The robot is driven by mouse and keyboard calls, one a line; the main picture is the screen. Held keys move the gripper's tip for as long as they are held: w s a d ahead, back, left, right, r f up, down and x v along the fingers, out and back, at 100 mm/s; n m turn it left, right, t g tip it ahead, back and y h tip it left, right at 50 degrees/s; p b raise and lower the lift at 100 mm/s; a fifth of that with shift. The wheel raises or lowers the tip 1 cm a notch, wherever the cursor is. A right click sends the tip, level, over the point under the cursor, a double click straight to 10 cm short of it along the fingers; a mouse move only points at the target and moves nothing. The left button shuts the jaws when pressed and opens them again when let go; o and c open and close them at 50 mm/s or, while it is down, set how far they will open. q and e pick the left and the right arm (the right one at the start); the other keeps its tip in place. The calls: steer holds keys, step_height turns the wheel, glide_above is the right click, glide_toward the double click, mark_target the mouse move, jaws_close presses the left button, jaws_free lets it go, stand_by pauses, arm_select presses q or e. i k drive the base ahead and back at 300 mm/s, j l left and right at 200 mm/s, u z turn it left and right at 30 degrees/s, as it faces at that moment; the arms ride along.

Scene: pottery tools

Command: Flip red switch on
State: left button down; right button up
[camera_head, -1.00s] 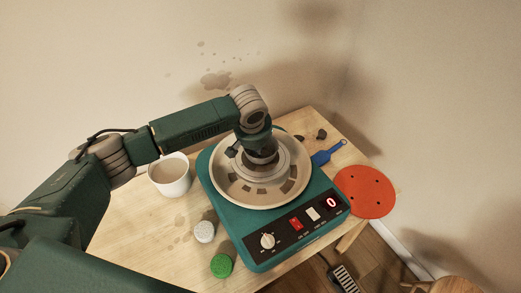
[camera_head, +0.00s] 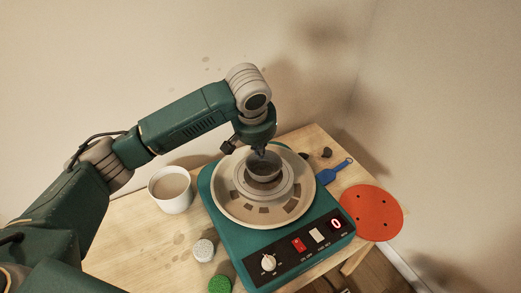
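The red switch (camera_head: 299,244) is on the black control panel (camera_head: 282,260) at the front of the teal pottery wheel (camera_head: 228,246). It sits between a white knob (camera_head: 268,263) and a white switch (camera_head: 317,235). A red "0" display (camera_head: 336,224) is at the panel's right end. A small dark bowl (camera_head: 264,170) sits at the middle of the round wheel head (camera_head: 240,207). My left gripper (camera_head: 261,152) points down just over the bowl, behind the panel and away from the red switch. Its fingers are too small and dark to judge. My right gripper is out of view.
A white cup (camera_head: 171,193) stands left of the wheel on the wooden table (camera_head: 128,232). A white-topped jar (camera_head: 204,250) and a green one (camera_head: 219,285) stand at the front left. A blue tool (camera_head: 332,171) and an orange disc (camera_head: 371,212) lie at right.

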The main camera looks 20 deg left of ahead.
mark_target(298, 246)
steer(key=k+l, duration=0.2)
steer(key=k, duration=0.3)
steer(key=k+l, duration=0.2)
steer(key=k, duration=0.25)
steer(key=k+l, duration=0.2)
steer(key=k, duration=0.3)
